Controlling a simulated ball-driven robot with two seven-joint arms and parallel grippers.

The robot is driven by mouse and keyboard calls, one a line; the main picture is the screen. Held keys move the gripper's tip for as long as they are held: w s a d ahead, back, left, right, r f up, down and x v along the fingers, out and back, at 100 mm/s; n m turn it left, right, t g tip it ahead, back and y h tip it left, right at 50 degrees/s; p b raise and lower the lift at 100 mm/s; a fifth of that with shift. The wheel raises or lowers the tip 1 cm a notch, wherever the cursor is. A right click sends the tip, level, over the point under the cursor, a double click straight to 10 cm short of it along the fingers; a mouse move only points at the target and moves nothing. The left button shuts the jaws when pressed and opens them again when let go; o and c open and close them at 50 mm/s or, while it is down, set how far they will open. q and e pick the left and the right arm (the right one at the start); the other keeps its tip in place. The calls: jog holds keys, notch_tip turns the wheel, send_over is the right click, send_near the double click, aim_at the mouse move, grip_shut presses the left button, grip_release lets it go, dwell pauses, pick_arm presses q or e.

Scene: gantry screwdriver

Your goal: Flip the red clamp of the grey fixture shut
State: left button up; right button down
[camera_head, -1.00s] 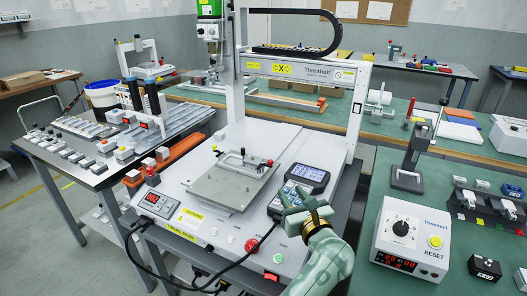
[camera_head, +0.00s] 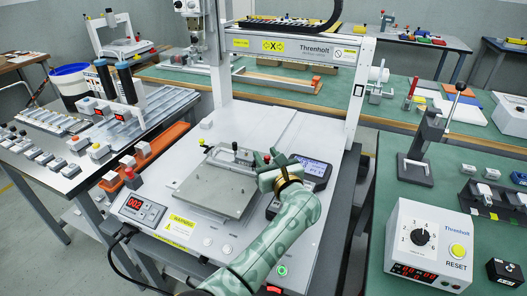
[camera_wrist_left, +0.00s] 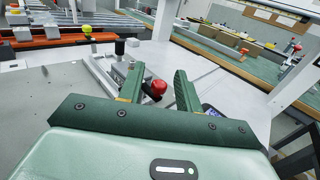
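The grey fixture (camera_head: 212,192) is a flat plate on the white machine bed, with a clamp bar along its far edge. The red clamp knob (camera_head: 267,157) shows just at my left gripper's fingers. My left gripper (camera_head: 268,167) is at the fixture's far right corner. In the left wrist view, the red knob (camera_wrist_left: 155,88) lies between the two green fingers of my open left gripper (camera_wrist_left: 158,72). I cannot tell whether a finger touches it. A black knob (camera_wrist_left: 119,46) stands upright on the clamp bar beyond. My right gripper is not in view.
A handheld unit with a screen (camera_head: 312,167) lies just right of my gripper. The gantry column (camera_head: 220,70) rises behind the fixture. A red display box (camera_head: 142,208) sits at the bed's front left. The bed's right part behind the fixture is clear.

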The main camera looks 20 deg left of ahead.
pick_arm(q)
grip_shut()
jog(key=shift+r, duration=0.1)
